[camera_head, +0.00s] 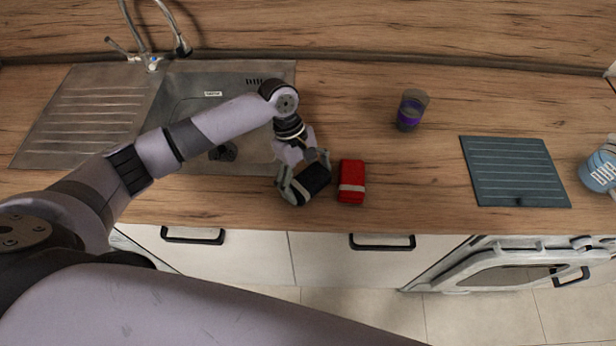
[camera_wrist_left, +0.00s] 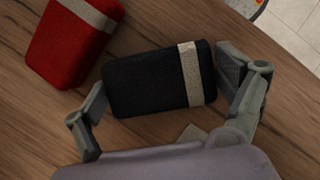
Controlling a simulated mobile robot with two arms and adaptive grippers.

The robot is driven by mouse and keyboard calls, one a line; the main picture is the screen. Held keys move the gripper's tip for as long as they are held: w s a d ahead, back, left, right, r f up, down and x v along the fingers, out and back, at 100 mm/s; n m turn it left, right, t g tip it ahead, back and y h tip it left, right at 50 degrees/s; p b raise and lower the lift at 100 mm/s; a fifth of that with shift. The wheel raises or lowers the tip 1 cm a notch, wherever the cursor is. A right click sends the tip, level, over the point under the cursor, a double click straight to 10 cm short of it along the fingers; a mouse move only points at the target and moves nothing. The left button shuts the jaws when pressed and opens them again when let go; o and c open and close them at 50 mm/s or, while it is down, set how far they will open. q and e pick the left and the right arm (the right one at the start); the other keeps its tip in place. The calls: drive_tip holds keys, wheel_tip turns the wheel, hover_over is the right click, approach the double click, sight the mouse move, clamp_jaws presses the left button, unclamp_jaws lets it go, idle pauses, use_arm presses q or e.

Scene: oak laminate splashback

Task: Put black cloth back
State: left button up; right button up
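The black cloth (camera_head: 312,180) is a folded, rounded block with a pale grey band. It is on the counter's front part, right of the sink, and turned at an angle. In the left wrist view the black cloth (camera_wrist_left: 145,82) fills the space between the fingers, its band at the right end. My left gripper (camera_head: 305,176) has one finger at each end of it. In the left wrist view the fingers of my left gripper (camera_wrist_left: 160,88) appear to touch both ends. Whether the cloth is clear of the counter is hard to tell. My right gripper is out of view.
A red folded cloth (camera_head: 351,181) with a grey band lies just right of the black one. A steel sink (camera_head: 100,105) with a tap is at left. Bare counter lies between.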

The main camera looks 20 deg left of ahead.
use_arm(q)
drive_tip(key=shift+o, duration=1)
drive_tip(key=shift+r, duration=0.1)
drive_tip(key=b+v, duration=0.2)
drive_tip(key=v, duration=1)
